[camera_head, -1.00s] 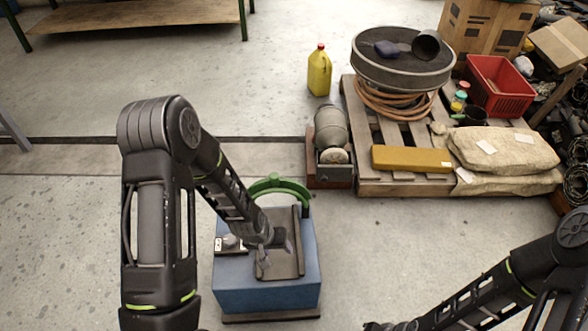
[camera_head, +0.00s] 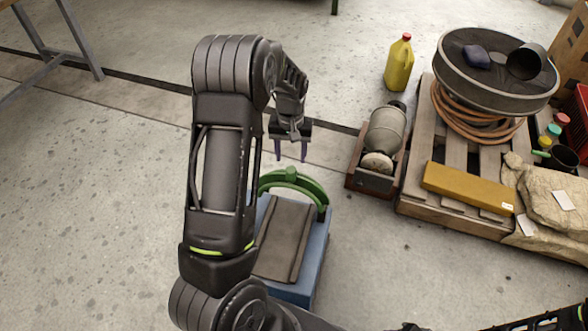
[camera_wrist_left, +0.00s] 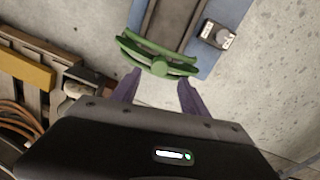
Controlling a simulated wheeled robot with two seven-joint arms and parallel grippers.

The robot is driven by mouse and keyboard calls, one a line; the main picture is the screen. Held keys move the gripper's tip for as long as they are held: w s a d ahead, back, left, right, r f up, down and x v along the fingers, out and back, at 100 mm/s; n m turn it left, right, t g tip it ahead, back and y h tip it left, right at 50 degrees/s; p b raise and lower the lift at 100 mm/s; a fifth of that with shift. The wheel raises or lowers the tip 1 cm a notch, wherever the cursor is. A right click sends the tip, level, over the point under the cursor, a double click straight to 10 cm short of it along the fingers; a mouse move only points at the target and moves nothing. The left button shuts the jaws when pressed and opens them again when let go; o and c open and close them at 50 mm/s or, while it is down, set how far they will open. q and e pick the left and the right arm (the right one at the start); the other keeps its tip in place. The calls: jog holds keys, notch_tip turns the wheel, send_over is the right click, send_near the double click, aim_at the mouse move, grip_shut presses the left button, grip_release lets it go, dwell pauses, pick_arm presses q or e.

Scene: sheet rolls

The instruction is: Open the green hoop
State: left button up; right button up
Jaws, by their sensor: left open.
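The green hoop (camera_head: 293,183) stands as an arch across the far end of a blue box with a dark plate on top. My left gripper (camera_head: 291,152) is open and empty, just beyond and above the hoop, its purple fingers pointing down. In the left wrist view the hoop (camera_wrist_left: 158,58) lies ahead of the fingertips (camera_wrist_left: 157,78), with a round green knob at its middle. The fingers look apart from the hoop. The blue box (camera_head: 318,255) is partly hidden behind my left arm. My right arm shows only at the bottom right edge; its gripper cannot be made out.
A motor-like cylinder (camera_head: 386,130) in a wooden tray stands right of the box. A pallet (camera_head: 450,214) carries a drum (camera_head: 490,85), a hose and a yellow bar (camera_head: 468,188). A yellow jug (camera_head: 399,64) stands behind.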

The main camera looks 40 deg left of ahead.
aim_at(291, 169)
pick_arm(q)
notch_tip(291, 169, down, 8)
jog(key=shift+r+b, duration=0.1)
jog(key=shift+b, duration=0.3)
jog(key=shift+c, duration=0.4)
grip_shut()
dwell(0.3)
dwell(0.9)
